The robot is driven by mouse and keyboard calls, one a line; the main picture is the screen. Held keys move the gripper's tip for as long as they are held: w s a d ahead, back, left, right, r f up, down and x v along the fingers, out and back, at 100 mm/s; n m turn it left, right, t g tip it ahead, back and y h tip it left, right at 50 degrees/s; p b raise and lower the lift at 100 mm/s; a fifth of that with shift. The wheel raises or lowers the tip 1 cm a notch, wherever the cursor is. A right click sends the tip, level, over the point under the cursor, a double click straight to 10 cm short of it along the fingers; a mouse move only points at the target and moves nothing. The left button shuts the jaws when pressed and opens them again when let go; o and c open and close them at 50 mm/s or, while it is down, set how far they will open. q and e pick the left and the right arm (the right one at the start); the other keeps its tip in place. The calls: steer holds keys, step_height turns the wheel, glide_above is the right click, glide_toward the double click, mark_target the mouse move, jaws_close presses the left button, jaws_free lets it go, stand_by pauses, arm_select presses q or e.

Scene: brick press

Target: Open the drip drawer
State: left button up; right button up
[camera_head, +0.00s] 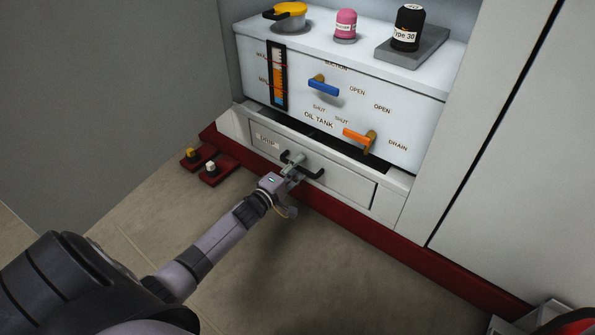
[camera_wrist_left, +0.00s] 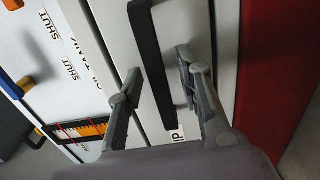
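The drip drawer (camera_head: 343,184) is a pale front panel low under the oil tank, and it looks flush with the frame around it. Its black bar handle (camera_head: 314,173) runs across the front and also shows in the left wrist view (camera_wrist_left: 150,50). My left gripper (camera_head: 293,163) is at the handle. In the left wrist view its two grey fingers (camera_wrist_left: 158,72) are apart, one on each side of the bar, with gaps visible. My right gripper is not in view.
The oil tank (camera_head: 300,60) above carries a blue valve lever (camera_head: 323,88) and an orange drain lever (camera_head: 357,139). Two small pedals (camera_head: 212,170) sit on the floor at left. A red plinth (camera_head: 400,252) runs below the drawer. Floor in front is clear.

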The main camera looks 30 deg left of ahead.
arm_select(q)
steer(key=shift+c, duration=0.3)
jaws_close()
stand_by(0.6)
